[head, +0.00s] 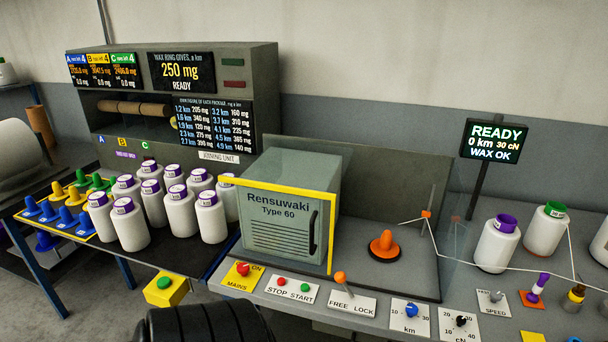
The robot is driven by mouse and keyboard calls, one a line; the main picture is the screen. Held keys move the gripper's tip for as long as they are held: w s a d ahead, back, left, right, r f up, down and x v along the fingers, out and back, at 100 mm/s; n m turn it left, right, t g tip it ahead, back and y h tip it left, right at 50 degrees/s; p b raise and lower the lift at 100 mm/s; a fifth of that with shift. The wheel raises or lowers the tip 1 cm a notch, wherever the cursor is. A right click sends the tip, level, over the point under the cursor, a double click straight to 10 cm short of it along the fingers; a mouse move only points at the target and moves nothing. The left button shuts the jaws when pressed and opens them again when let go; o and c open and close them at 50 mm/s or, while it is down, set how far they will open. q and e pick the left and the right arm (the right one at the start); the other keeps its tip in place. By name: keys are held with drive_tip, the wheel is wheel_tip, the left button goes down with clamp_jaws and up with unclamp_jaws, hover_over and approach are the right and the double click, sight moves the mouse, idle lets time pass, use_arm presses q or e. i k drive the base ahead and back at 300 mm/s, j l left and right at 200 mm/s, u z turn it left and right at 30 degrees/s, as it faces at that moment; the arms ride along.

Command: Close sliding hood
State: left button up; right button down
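The sliding hood (333,225) is a see-through cover with a yellow edge along its top and right front side. It stands at the left, around the grey housing marked Rensuwaki Type 60 (265,236). A black upright handle (312,232) is on its front near the right edge. To its right the bay is uncovered, with an orange cone (384,244) on a dark round base standing in the open. No gripper shows in the head view. A black ribbed part at the bottom edge looks like my own arm.
Along the front lie a control panel with a red mains knob (242,268), start and stop buttons and an orange-topped lever (340,278). White bobbins (130,226) crowd the left side. A thread runs from an orange guide (427,214) past bobbins at the right (497,245).

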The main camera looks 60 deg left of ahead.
sight(313, 247)
drive_tip(key=u, duration=2.3)
